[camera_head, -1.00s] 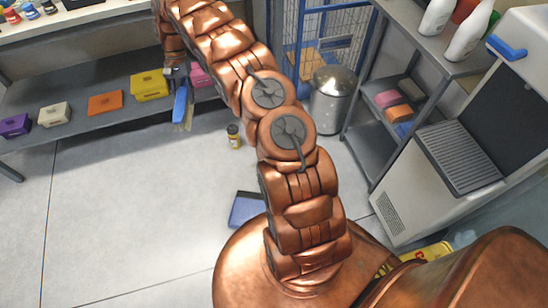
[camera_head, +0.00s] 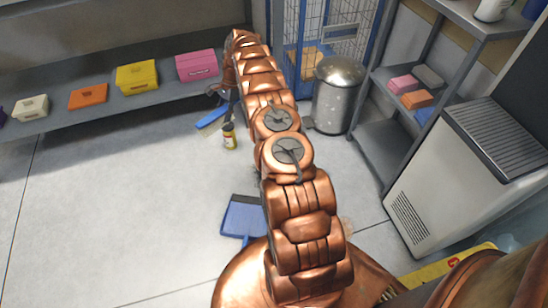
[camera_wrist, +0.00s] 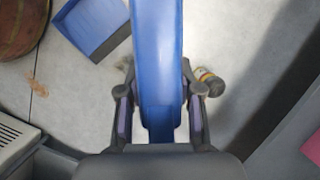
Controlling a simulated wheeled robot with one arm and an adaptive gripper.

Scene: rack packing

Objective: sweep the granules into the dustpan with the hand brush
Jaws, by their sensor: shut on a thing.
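The blue hand brush (camera_head: 212,118) is low over the floor beside the jar, tilted; I cannot tell whether its bristles touch the floor. My gripper (camera_wrist: 160,98) is shut on it, with a finger on each side of the blue handle (camera_wrist: 157,60) in the wrist view. In the head view the arm partly hides the gripper. The blue dustpan (camera_head: 243,218) lies on the floor near my base, partly behind the arm; it also shows at the top left of the wrist view (camera_wrist: 92,24). Small tan bits, possibly granules (camera_wrist: 38,86), lie on the floor left of the dustpan there.
A jar with a yellow label (camera_head: 229,137) stands on the floor close to the brush. A low shelf (camera_head: 120,108) with coloured boxes runs along the back left. A metal bin (camera_head: 338,97) and a shelf rack (camera_head: 385,140) stand at right. The floor at left is clear.

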